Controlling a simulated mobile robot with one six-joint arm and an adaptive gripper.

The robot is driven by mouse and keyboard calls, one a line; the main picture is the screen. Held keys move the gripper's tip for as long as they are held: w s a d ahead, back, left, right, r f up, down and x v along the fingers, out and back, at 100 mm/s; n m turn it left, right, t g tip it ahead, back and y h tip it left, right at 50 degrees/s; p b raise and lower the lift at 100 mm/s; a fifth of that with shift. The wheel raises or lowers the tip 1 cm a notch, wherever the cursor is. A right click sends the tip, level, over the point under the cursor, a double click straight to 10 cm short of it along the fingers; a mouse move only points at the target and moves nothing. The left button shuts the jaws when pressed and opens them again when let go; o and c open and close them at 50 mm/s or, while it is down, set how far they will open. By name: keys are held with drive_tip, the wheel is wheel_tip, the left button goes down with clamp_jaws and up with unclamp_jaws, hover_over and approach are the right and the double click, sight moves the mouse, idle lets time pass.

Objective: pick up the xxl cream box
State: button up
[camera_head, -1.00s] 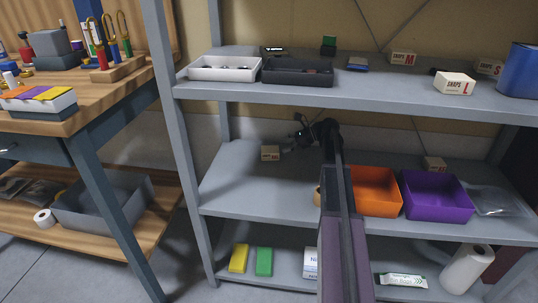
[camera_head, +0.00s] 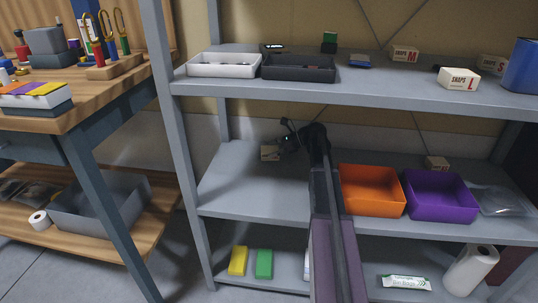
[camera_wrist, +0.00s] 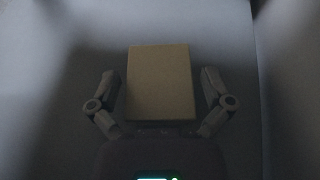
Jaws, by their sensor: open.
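A small cream box (camera_head: 270,153) sits on the middle shelf of the rack, toward the left, in the head view. In the wrist view the box (camera_wrist: 160,84) stands between the two fingers, with a gap on each side. My gripper (camera_wrist: 160,92) is open around it and not closed on it. In the head view my gripper (camera_head: 283,144) is at the box's right side and hides part of it. The print on the box is too small or too dark to read.
An orange bin (camera_head: 371,191) and a purple bin (camera_head: 440,196) stand right of my arm on the same shelf. The upper shelf (camera_head: 400,93) is above, carrying a white tray (camera_head: 223,71) and several small boxes. The middle shelf left of the box is clear.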

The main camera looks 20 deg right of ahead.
sight(271, 149)
drive_tip(key=shift+d, duration=0.15)
drive_tip(key=c, duration=1)
drive_tip(key=shift+r, duration=0.1)
wheel_tip(271, 149, up, 4)
drive_tip(key=p, duration=0.3)
drive_tip(key=shift+f+p, duration=0.25)
drive_tip(key=shift+p, duration=0.05)
drive_tip(key=s+a, duration=0.3)
drive_tip(key=s, duration=0.1)
drive_tip(key=s+a+r+p, duration=0.1)
drive_tip(key=s+a, duration=0.2)
drive_tip(key=s, duration=0.2)
drive_tip(key=s+a, duration=0.3)
drive_tip(key=s, duration=0.1)
drive_tip(key=shift+s+r, duration=0.15)
drive_tip(key=shift+s, duration=0.05)
drive_tip(key=shift+d, duration=0.1)
